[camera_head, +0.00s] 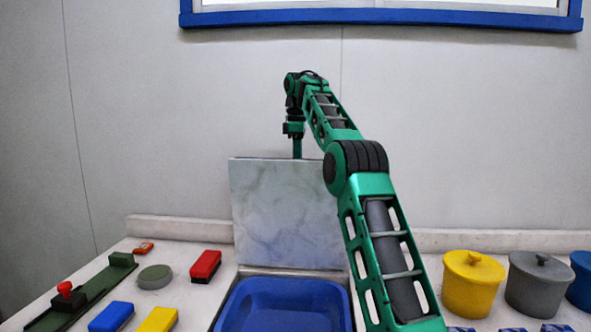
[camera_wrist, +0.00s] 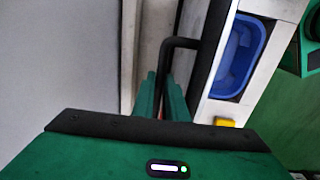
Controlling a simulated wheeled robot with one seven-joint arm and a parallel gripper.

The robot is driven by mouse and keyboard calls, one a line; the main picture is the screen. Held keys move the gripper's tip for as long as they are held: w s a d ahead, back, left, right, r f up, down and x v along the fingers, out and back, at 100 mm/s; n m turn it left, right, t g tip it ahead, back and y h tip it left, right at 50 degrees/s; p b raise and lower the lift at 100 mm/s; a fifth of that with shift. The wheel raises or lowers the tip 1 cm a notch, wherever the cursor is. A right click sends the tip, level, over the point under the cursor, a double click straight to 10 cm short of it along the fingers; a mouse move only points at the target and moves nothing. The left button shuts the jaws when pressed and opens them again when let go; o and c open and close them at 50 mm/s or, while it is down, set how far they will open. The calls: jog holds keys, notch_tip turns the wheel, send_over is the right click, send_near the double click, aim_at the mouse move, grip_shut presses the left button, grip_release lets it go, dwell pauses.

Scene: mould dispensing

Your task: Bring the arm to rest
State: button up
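My gripper (camera_head: 297,150) points down at the top edge of an upright marbled panel (camera_head: 285,215) in the head view. Its tips are partly hidden there. In the wrist view my gripper's two green fingers (camera_wrist: 162,76) are close together with a narrow gap. A bent black bar (camera_wrist: 182,43), like a handle, runs down into that gap. I cannot tell whether the fingers press on it or only stand around it. My arm reaches up from the lower right, bent at the elbow, in front of the panel's right edge.
A blue basin (camera_head: 240,302) is sunk before the panel. Left of it lie red (camera_head: 205,266), blue (camera_head: 111,317) and yellow (camera_head: 158,319) blocks, a grey-green disc (camera_head: 154,276) and a green lever base (camera_head: 90,295). Yellow (camera_head: 472,290) and grey (camera_head: 540,290) lidded pots stand right.

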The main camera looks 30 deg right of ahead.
jog(key=shift+o, duration=1.4)
jog(key=shift+s+r, duration=0.15)
jog(key=shift+r, duration=0.1)
jog(key=shift+f, duration=0.15)
